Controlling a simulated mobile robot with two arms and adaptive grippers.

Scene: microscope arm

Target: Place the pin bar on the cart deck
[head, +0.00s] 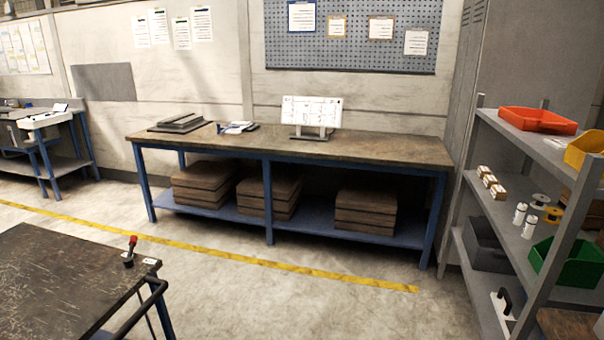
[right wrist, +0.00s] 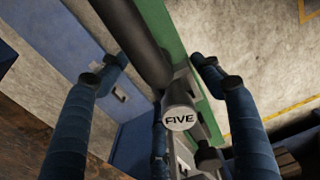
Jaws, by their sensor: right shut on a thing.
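In the right wrist view my right gripper (right wrist: 160,66) has its two blue fingers on either side of a dark grey part, which I take to be the pin bar (right wrist: 178,98). It has a round white end face marked "FIVE". My gripper is shut on it, though the exact contact is hard to see. In the head view neither gripper shows. A dark scratched top (head: 60,285) with a black tube rail (head: 146,298) stands at the lower left; I cannot tell whether it is the cart deck. My left gripper is in neither view.
A blue-legged workbench (head: 350,150) stands along the back wall, with stacked brown slabs below. A grey shelf rack (head: 540,160) with bins stands at the right. A red-topped item (head: 131,250) is on the near dark top. The floor (head: 330,300) between is clear.

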